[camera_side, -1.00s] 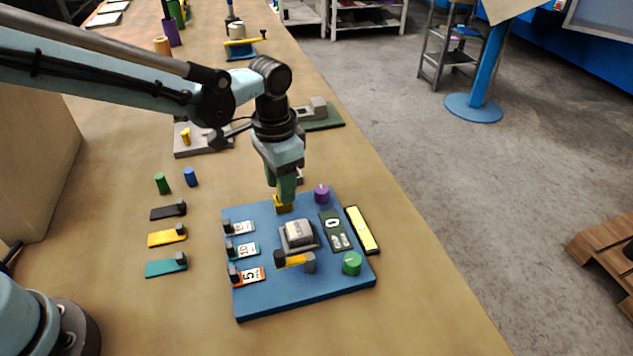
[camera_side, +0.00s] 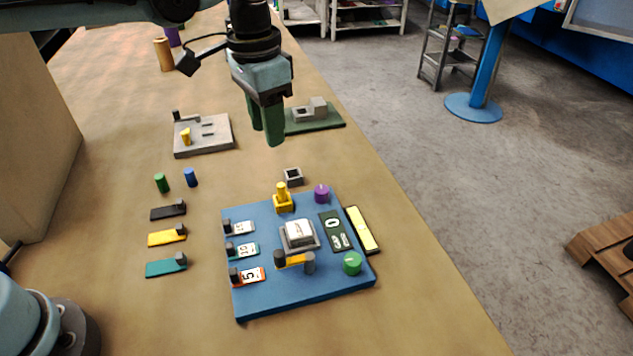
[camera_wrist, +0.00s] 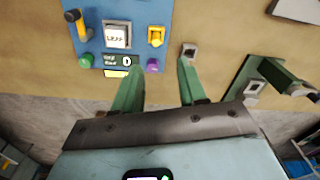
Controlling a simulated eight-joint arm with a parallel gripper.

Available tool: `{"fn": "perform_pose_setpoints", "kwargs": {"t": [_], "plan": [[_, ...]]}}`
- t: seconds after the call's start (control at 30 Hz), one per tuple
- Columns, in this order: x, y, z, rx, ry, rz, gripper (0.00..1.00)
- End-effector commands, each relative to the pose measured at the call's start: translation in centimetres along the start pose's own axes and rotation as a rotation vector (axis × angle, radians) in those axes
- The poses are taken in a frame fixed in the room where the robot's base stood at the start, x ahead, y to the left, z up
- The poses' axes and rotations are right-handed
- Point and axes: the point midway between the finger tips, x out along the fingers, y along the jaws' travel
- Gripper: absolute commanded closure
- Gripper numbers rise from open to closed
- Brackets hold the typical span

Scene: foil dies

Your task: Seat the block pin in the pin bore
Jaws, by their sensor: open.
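A yellow pin (camera_side: 282,188) stands upright in a yellow square block (camera_side: 283,206) at the back of the blue board; I take these to be the block pin and its bore. They also show in the wrist view as a yellow piece (camera_wrist: 156,37) near the board's edge. The pin's lower end is hidden inside the block, so its depth cannot be told. My gripper (camera_side: 266,136) is open and empty. It hangs well above and behind the block, apart from it. In the wrist view its green fingers (camera_wrist: 158,67) are spread with nothing between them.
The blue board (camera_side: 300,291) also carries a purple knob (camera_side: 321,194), a green knob (camera_side: 352,263) and a grey raised block (camera_side: 298,234). A small hollow square socket (camera_side: 293,177) sits behind it. Grey (camera_side: 212,146) and green (camera_side: 331,121) fixtures stand farther back.

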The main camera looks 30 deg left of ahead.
Motion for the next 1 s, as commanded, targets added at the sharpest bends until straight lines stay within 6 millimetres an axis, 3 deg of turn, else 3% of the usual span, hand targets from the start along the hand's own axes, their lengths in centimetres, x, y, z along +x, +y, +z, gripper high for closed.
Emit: {"fn": "perform_pose_setpoints", "kwargs": {"t": [0.3, 0.6, 0.8, 1.0], "plan": [[-0.8, -4.0, 7.1, -0.200, 0.228, -0.051, 0.59], [1.4, -6.1, 13.8, -0.387, 0.453, -0.117, 0.59], [3.0, -6.7, 16.2, -0.460, 0.547, -0.148, 0.59], [3.4, -6.9, 16.8, -0.478, 0.573, -0.157, 0.59]]}}
